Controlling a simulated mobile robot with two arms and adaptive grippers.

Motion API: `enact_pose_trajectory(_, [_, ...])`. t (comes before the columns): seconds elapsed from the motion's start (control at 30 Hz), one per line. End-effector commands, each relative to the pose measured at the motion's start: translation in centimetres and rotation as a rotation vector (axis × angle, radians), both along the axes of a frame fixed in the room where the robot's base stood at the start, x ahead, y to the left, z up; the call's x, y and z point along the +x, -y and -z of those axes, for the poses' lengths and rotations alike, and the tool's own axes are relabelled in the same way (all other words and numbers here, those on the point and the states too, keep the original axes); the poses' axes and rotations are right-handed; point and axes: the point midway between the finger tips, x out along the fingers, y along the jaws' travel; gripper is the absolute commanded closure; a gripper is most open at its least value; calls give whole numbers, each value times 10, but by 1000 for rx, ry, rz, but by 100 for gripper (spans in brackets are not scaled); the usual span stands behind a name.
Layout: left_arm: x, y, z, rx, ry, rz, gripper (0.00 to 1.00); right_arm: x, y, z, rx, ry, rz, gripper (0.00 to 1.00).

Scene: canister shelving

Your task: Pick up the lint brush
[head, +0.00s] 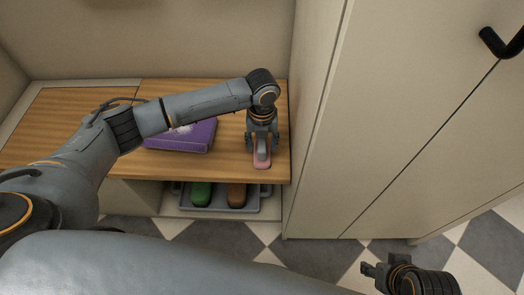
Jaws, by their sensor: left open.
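The lint brush (262,162) appears to be the pink and light grey item lying on the wooden bench top near its front right corner. Its pink end points toward the front edge; its far part is hidden under my gripper. My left gripper (261,147) points down right over it, with the fingers apart and around or just above its grey part. I cannot tell whether they touch it. My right gripper (372,271) is at the bottom right above the floor, away from the bench; its finger opening is not clear.
A purple box or book (182,136) lies on the bench (60,118) left of the brush, partly behind my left arm. A tall cabinet (390,110) with a black handle (500,43) stands close on the right. Below, a grey tray (218,208) holds a green and a brown item.

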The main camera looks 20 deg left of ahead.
Motion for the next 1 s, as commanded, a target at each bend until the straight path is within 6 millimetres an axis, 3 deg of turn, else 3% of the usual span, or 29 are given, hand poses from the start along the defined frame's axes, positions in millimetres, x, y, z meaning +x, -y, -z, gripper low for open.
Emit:
enact_pose_trajectory(0.1, [0,0,-1,0,0,0,50,0,0,-1,0,0,0,60])
enact_pose_trajectory(0.3, [0,0,-1,0,0,0,91,0,0,-1,0,0,0,60])
enact_pose_trajectory(0.37, [0,0,-1,0,0,0,100,0,0,-1,0,1,0,60])
enact_pose_trajectory(0.67, [1,0,-4,0,1,0,100,0,0,-2,0,1,0,60])
enact_pose_trajectory(0.77, [1,0,-16,0,2,0,100,0,0,-6,0,1,0,60])
enact_pose_trajectory(1.0, [1,0,-66,-2,4,0,100,2,0,-21,1,6,0,60])
